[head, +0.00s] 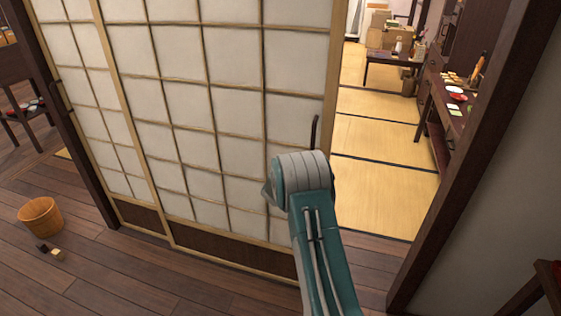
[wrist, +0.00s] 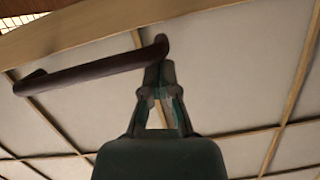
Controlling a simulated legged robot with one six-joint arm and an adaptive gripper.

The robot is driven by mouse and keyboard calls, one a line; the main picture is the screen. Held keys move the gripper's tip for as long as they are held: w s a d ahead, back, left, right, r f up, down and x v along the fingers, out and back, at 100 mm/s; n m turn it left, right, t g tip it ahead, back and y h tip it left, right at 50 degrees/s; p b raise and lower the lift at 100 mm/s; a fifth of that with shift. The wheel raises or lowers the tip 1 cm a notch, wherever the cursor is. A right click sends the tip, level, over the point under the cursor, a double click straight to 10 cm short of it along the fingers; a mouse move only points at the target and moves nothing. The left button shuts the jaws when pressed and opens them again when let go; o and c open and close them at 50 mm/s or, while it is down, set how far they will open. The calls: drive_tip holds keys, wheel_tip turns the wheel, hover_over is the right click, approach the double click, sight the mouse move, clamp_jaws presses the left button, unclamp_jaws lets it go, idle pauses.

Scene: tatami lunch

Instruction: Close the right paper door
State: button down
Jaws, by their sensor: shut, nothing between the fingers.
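The right paper door (head: 235,105) is a wood-framed lattice panel with a dark lower board, in the middle of the head view. An open gap lies between its right edge and the dark post (head: 470,150). Its dark handle (head: 315,131) stands near that right edge. In the wrist view the handle (wrist: 90,68) runs across the white paper. My gripper (wrist: 159,72) is shut and empty, its tips at the handle's right end in that picture. I cannot tell whether they touch it. In the head view my arm hides the gripper.
Another paper panel (head: 85,90) stands to the left. A wooden bucket (head: 40,216) and small blocks (head: 50,251) are on the floor at the left. Through the gap are tatami mats (head: 385,185), a low table (head: 392,60) and a dark side counter (head: 445,105).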

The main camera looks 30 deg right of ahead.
drive_tip(key=s+d, duration=2.9)
drive_tip(key=d, duration=0.1)
drive_tip(key=shift+s, duration=0.2)
drive_tip(key=shift+f, duration=0.1)
drive_tip(key=shift+w, duration=0.1)
